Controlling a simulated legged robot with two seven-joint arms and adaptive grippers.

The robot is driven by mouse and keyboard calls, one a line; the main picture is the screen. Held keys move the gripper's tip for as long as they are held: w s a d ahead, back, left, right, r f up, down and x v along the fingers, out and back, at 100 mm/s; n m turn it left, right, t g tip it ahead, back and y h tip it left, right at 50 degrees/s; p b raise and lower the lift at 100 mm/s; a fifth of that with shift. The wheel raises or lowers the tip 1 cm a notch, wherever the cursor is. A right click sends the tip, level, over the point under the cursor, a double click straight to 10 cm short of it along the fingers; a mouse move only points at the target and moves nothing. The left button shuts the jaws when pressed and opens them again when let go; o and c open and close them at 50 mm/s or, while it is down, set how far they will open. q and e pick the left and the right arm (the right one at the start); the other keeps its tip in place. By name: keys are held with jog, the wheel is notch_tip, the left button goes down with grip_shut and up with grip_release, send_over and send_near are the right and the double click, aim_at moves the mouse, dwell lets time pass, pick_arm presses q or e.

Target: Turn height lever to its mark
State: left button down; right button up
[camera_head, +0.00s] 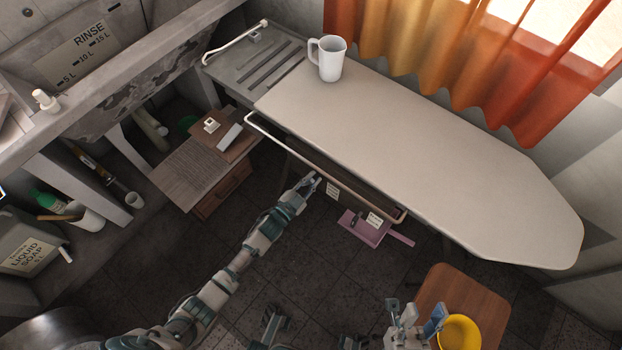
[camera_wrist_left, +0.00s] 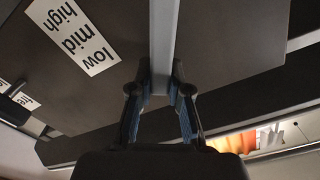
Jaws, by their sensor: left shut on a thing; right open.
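My left gripper (camera_head: 309,181) reaches under the near edge of the ironing board (camera_head: 430,150). In the left wrist view, my left gripper (camera_wrist_left: 160,82) is shut on a grey bar-like lever (camera_wrist_left: 164,40), with a finger on each side. A white label (camera_wrist_left: 73,36) reading high, mid and low is on the dark panel left of the lever; "low" is the word closest to it. In the head view the lever is too small or hidden to make out. My right gripper (camera_head: 414,312) is open and empty at the bottom, by the stool.
A white mug (camera_head: 328,58) stands on the board's left part. A pale rail (camera_head: 330,175) runs along its near edge. A purple item (camera_head: 360,229) with a white tag is below. A wooden stool (camera_head: 462,292) with a yellow bucket (camera_head: 459,333) is at lower right. A wooden cabinet (camera_head: 195,170) stands left.

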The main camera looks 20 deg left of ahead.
pick_arm(q)
jog(key=shift+s+a+f, duration=0.2)
jog(key=shift+f, duration=0.4)
jog(key=c, duration=1.1)
grip_release()
jog(key=shift+w+r, duration=0.1)
jog(key=shift+r, duration=0.05)
jog(key=shift+r, duration=0.1)
jog(key=shift+s+a, duration=0.15)
jog(key=shift+s, duration=0.2)
jog(key=v, duration=1.1)
jog(key=shift+s+a, duration=0.1)
